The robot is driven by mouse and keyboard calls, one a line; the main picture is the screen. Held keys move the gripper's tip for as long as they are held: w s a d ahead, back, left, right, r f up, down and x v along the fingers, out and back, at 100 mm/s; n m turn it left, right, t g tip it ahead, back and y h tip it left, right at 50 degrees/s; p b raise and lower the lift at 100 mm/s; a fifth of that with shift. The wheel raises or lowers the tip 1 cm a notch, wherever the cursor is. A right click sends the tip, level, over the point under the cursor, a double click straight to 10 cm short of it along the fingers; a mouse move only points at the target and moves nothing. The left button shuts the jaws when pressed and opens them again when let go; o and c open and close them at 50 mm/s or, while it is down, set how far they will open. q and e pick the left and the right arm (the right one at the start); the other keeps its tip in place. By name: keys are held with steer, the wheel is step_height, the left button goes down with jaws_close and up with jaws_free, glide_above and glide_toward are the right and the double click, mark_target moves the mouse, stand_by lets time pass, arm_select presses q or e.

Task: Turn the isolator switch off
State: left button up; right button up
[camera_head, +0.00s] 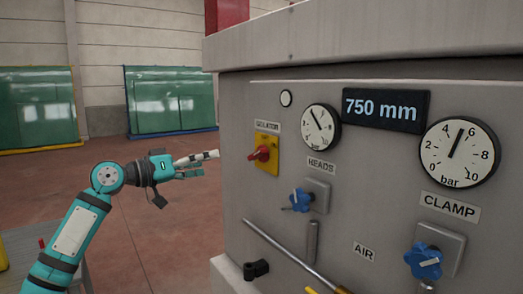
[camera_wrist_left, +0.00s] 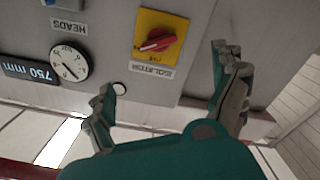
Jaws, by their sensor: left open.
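The isolator switch is a red rotary handle (camera_head: 260,153) on a yellow plate (camera_head: 268,142) at the left side of the grey machine panel, under an ISOLATOR label. In the left wrist view the red handle (camera_wrist_left: 156,44) shows upside down and lies slightly slanted, with its pointer mark near the left end. My left gripper (camera_head: 216,163) is open and empty, to the left of the switch and apart from it in the head view. In the left wrist view its two fingers (camera_wrist_left: 165,72) spread either side of the yellow plate. My right gripper is not in view.
The panel also carries two dials, a blue HEADS knob (camera_head: 301,200), a blue CLAMP knob (camera_head: 424,261) and a 750 mm display (camera_head: 386,110). A slanted metal bar (camera_head: 290,254) runs below the switch. Green glass sheets (camera_head: 170,99) stand behind on the left. The floor between is clear.

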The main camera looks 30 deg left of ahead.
mark_target(254, 153)
arm_select(q)
steer(key=p+x, duration=0.7)
steer(key=x, duration=0.8)
steer(key=shift+r, duration=0.1)
steer(key=shift+w+d, duration=0.2)
steer(key=shift+w, duration=0.1)
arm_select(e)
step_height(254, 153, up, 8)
arm_select(q)
steer(key=shift+c, duration=0.2)
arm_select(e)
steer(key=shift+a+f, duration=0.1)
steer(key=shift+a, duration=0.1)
arm_select(q)
steer(key=c, duration=1.1)
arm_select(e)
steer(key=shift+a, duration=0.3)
